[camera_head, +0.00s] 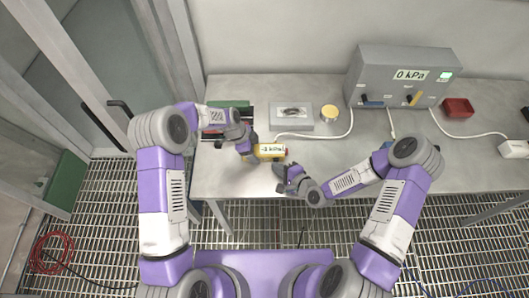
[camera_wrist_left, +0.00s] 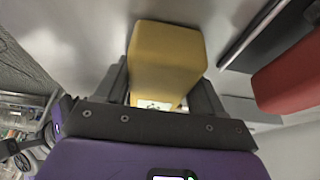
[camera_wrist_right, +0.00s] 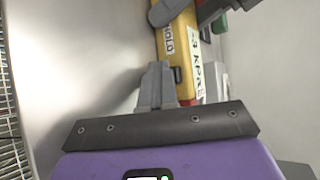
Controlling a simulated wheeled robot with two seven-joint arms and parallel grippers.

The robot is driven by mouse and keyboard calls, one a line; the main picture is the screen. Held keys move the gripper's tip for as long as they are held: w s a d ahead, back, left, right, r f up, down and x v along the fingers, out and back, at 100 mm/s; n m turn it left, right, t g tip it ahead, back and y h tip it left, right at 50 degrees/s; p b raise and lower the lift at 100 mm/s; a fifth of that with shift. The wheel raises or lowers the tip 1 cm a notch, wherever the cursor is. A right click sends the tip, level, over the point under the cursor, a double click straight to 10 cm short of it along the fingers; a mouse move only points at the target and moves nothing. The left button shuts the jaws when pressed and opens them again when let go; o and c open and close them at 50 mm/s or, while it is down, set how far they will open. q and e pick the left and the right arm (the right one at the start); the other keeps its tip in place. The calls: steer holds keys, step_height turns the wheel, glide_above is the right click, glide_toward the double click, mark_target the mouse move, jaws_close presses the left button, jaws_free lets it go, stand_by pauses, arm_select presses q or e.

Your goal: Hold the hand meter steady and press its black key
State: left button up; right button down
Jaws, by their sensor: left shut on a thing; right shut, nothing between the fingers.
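The yellow hand meter (camera_head: 264,155) is above the grey bench near its front edge, its display reading about -3 kPa. My left gripper (camera_head: 250,149) is shut on its left end; the left wrist view shows the yellow body (camera_wrist_left: 166,62) between the fingers. My right gripper (camera_head: 285,180) is shut and empty, just in front of the meter and to its right. In the right wrist view, its closed fingertips (camera_wrist_right: 158,75) are beside the meter (camera_wrist_right: 183,45), near a HOLD label and a small dark key (camera_wrist_right: 178,75). I cannot tell if they touch the key.
A grey console (camera_head: 390,80) reading 0 kPa stands at the back right, with a red tray (camera_head: 458,108) beside it. A grey box (camera_head: 292,117), a yellow round tin (camera_head: 330,113) and a green item (camera_head: 230,104) are behind the meter. White cables cross the bench.

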steer(key=shift+s+d, duration=0.1)
steer(key=shift+s, duration=3.3)
arm_select(q)
steer(key=o, duration=1.2)
steer(key=shift+o, duration=0.2)
